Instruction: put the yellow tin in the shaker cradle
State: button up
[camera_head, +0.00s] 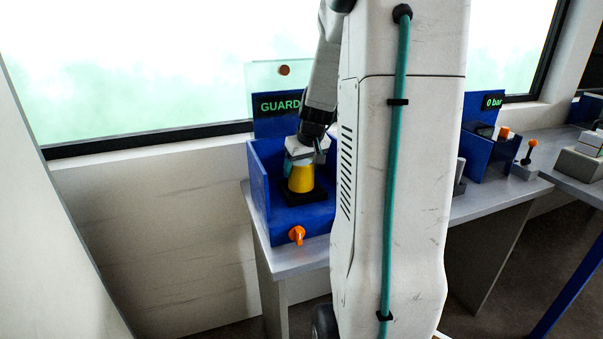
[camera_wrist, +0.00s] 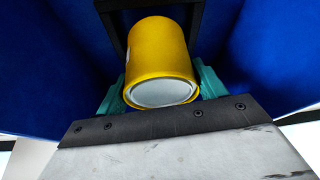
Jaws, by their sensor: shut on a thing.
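The yellow tin (camera_head: 301,179) stands upright inside the blue machine, on or just above the black square cradle (camera_head: 304,196); I cannot tell whether it touches. My gripper (camera_head: 300,160) reaches down from above and is shut on the tin near its top. In the wrist view the yellow tin (camera_wrist: 158,62) sits between the teal fingers of my gripper (camera_wrist: 160,90), with its grey lid facing the camera. Part of the black cradle frame (camera_wrist: 195,20) shows beyond the tin. The tin's lower end is partly hidden there.
Blue walls (camera_head: 259,185) enclose the cradle on the sides and back. A raised clear guard (camera_head: 262,75) stands above, with a sign reading "GUARD" partly hidden by my arm. An orange knob (camera_head: 297,234) is on the front. Another blue station (camera_head: 478,150) stands to the right on the grey bench.

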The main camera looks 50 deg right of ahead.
jog(key=shift+f, duration=0.9)
jog(key=shift+f, duration=0.2)
jog(key=o, duration=1.3)
jog(key=shift+o, duration=0.2)
jog(key=shift+r, duration=0.15)
